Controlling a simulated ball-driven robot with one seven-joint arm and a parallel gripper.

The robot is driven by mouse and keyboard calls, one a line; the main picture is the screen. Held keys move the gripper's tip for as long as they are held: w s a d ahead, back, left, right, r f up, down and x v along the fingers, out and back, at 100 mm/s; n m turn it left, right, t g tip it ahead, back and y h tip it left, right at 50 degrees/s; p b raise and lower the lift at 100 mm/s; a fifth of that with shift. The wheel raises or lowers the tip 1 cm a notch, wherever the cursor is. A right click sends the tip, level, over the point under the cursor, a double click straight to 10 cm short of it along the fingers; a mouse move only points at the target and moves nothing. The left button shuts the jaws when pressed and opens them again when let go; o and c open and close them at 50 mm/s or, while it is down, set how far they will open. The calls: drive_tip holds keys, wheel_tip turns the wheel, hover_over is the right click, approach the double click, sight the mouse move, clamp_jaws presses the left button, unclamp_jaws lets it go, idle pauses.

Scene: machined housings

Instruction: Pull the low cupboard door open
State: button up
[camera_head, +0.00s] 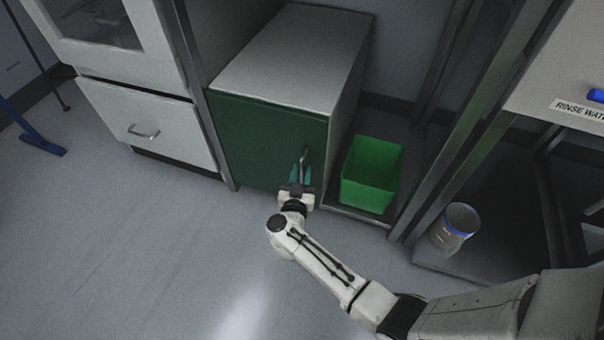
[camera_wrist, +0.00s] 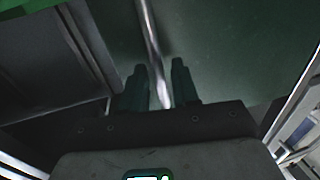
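The low cupboard (camera_head: 290,60) has a light top and a dark green door (camera_head: 255,135), which looks shut in the head view. A thin metal bar handle (camera_head: 306,153) stands near the door's right edge. My gripper (camera_head: 301,173) is in front of the door at the lower part of the handle. In the wrist view, the handle (camera_wrist: 152,40) runs down between the two dark green fingers (camera_wrist: 159,78). The fingers are apart, with a gap visible beside the bar. The wrist view also shows the green door face (camera_wrist: 230,50). My gripper hides the handle's lower end in the head view.
A jar (camera_head: 455,228) stands further right. A white drawer unit (camera_head: 150,125) is on the left. The floor (camera_head: 130,260) in front is clear.

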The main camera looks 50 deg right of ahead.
drive_tip(key=shift+w+d, duration=0.3)
drive_tip(key=shift+d, duration=0.25)
drive_tip(key=shift+c, duration=0.4)
clamp_jaws()
